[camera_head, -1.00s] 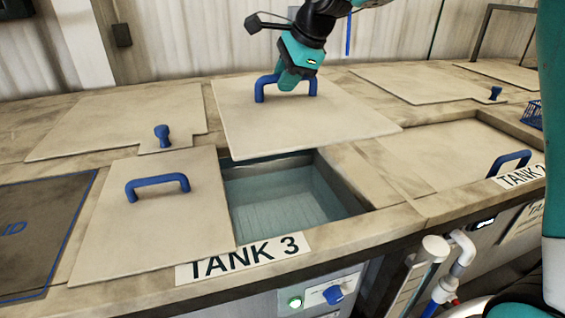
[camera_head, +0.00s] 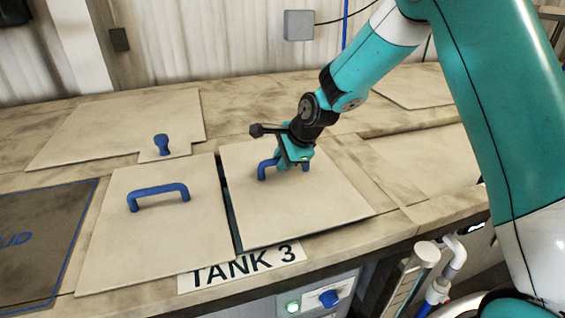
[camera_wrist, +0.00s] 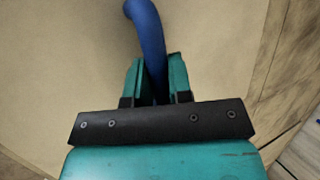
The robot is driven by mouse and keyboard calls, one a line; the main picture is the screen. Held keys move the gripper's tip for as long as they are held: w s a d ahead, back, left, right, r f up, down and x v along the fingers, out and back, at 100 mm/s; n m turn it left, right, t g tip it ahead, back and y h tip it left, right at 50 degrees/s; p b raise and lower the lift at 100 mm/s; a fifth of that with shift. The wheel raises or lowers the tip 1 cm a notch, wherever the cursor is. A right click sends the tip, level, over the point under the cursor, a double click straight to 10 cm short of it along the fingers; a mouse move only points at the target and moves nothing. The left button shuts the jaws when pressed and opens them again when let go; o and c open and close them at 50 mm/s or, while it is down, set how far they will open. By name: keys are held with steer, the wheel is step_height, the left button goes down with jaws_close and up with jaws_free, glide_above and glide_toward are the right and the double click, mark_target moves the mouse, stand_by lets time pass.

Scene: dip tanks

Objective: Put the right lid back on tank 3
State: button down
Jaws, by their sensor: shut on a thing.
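The right lid (camera_head: 325,205) is a square beige panel over the right part of tank 3, just behind the TANK 3 label (camera_head: 240,267). My gripper (camera_head: 293,165) is shut on its blue handle (camera_head: 264,171). In the wrist view the blue handle (camera_wrist: 148,35) runs between the two teal fingers of my gripper (camera_wrist: 157,80). A narrow dark gap shows between this lid and the left lid (camera_head: 150,235), which lies flat with its own blue handle (camera_head: 158,191). I cannot tell whether the right lid is fully seated or slightly raised.
A rear lid with a blue knob (camera_head: 162,144) lies behind the left lid. A dark panel outlined in blue (camera_head: 35,240) is at the far left. Pipes (camera_head: 440,280) and a control box with a blue knob (camera_head: 329,298) are below the front edge. My arm covers the right side.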

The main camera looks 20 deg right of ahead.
steer(key=shift+f, duration=0.75)
steer(key=c, duration=1)
jaws_free()
steer(key=shift+c, duration=0.2)
steer(key=b+v, duration=0.3)
steer(key=v, duration=0.8)
steer(key=s+a+r+n+g, duration=0.1)
steer(key=s+a+n, duration=0.3)
steer(key=s+n, duration=0.8)
steer(key=s+a+r+n+g, duration=0.2)
steer(key=s+n, duration=1)
steer(key=s, duration=0.6)
steer(key=shift+a+r+g+y, duration=0.2)
steer(key=shift+a+g+y, duration=0.2)
steer(key=shift+a+g, duration=0.45)
